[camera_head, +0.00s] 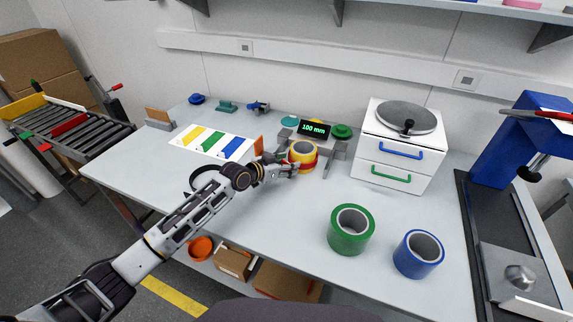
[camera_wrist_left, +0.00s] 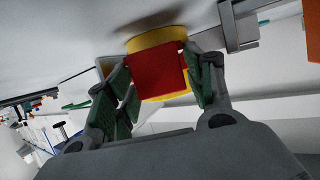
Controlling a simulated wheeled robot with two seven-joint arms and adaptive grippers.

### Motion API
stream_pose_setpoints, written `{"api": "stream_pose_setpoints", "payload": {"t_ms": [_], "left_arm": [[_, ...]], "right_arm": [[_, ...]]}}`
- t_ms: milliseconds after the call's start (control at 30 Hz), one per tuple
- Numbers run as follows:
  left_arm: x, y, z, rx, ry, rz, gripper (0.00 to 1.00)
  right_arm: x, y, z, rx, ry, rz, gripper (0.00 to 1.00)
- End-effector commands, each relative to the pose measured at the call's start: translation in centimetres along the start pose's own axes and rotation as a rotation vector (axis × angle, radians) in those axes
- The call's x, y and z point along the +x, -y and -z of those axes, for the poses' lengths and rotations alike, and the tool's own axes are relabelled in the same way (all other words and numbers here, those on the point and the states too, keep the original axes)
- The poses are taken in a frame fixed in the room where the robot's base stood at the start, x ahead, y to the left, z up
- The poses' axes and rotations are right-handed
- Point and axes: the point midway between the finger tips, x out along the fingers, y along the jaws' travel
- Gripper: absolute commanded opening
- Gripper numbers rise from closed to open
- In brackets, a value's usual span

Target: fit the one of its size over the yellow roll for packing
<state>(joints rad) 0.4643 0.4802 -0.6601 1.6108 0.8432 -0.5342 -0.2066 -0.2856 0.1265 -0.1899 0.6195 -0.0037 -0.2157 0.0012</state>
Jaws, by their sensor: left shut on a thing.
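A yellow roll (camera_head: 301,147) with a grey core sits at the back middle of the bench, beside a small gauge reading 100 mm (camera_head: 313,129). A red band (camera_head: 307,165) lies against its side; whether it goes right round is hidden. In the left wrist view the red band (camera_wrist_left: 170,75) covers the middle of the yellow roll (camera_wrist_left: 157,40), with yellow showing above and below. My left gripper (camera_head: 292,169) is shut on the red band, its green-padded fingers on either side of it (camera_wrist_left: 163,88). My right gripper is not in view.
A green roll (camera_head: 351,242) and a blue roll (camera_head: 418,268) stand at front right. A white drawer unit (camera_head: 396,184) is behind them. A sheet with coloured strips (camera_head: 195,148) and a black ring (camera_head: 195,180) lie left. The middle front of the bench is clear.

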Motion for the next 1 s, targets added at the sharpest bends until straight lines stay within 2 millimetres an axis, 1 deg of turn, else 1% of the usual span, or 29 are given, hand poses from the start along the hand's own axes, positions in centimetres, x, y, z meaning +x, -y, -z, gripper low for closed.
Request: {"api": "stream_pose_setpoints", "payload": {"t_ms": [600,1000], "left_arm": [[0.5,0.0,-1.1,0.000,0.000,0.000,0.36],[0.7,0.0,-1.8,0.000,0.000,0.000,0.36]], "right_arm": [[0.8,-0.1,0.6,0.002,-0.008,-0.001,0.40],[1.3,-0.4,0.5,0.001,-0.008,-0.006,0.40]]}}
